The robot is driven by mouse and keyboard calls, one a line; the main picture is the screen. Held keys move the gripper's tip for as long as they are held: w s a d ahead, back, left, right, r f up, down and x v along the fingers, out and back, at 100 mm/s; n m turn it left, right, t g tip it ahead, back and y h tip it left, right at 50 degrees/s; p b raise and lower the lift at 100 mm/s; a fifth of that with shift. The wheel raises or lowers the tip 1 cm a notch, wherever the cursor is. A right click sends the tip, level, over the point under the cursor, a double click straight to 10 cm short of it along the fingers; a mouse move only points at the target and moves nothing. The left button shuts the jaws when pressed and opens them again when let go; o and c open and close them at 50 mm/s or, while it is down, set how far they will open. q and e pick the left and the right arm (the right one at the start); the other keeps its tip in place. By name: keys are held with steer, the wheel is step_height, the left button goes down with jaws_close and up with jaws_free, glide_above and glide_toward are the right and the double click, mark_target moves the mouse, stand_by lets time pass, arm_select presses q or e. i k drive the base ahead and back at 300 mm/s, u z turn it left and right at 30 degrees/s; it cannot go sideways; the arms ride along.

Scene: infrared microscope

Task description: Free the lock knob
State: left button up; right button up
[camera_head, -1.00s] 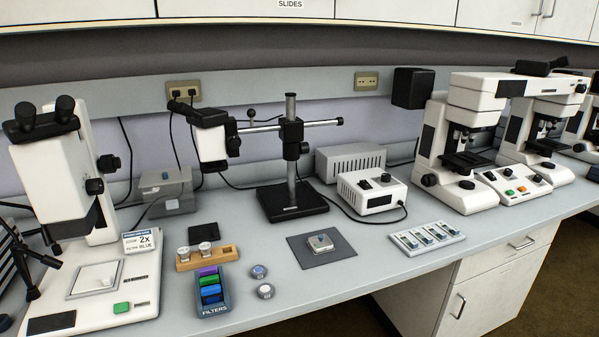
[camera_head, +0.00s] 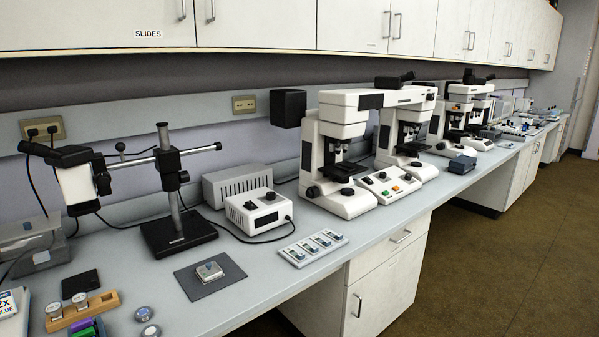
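A boom-stand microscope stands on the left of the bench, its white head (camera_head: 78,189) hanging from a horizontal bar (camera_head: 203,149). A black clamp block (camera_head: 168,167) joins the bar to the upright post, with dark knobs on its side. A small dark knob (camera_head: 120,147) stands up by the bar. The post rises from a black base plate (camera_head: 178,234). I cannot tell which knob is the lock knob, or whether it is tight. Neither gripper shows in the view.
A white control box (camera_head: 258,211) and a grey vented box (camera_head: 235,184) stand right of the post. A dark mat (camera_head: 232,282), slide tray (camera_head: 312,247) and wooden holder (camera_head: 98,305) lie in front. A double-bodied white microscope (camera_head: 335,150) stands further right. Floor is clear at right.

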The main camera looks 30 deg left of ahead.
mark_target(185, 176)
steer(key=z, duration=0.5)
steer(key=i, duration=2.3)
steer(key=u, duration=3.3)
steer(key=k, duration=0.25)
steer(key=u, duration=0.2)
